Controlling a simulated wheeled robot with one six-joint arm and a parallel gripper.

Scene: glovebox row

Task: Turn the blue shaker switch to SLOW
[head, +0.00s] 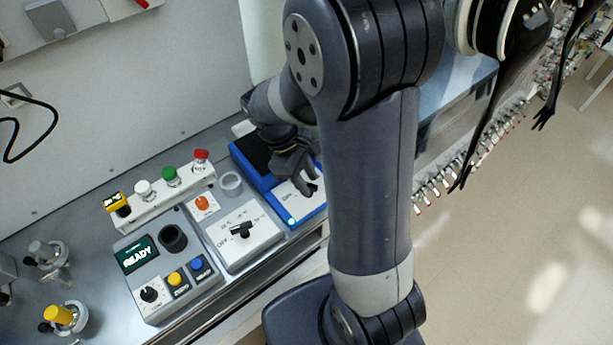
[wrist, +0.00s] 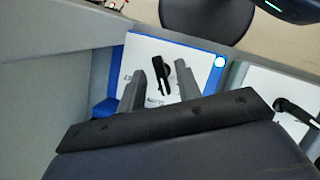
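The blue shaker (head: 240,153) stands on the bench, partly hidden by my arm. Its white front panel carries a black switch knob (head: 311,188) and a lit greenish lamp at one corner. In the wrist view the knob (wrist: 161,78) shows on the panel (wrist: 145,52), with small markings that I cannot read. My gripper (wrist: 163,86) is open. Its two grey fingers appear on either side of the knob, with the knob between them in the picture. I cannot tell whether either finger touches it. In the head view my gripper (head: 306,186) is over the panel.
Further left is a device with a READY screen (head: 138,254) and yellow and blue buttons. A rack of coloured caps (head: 160,199) stands behind. Hanging black gloves (head: 500,90) are at the right.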

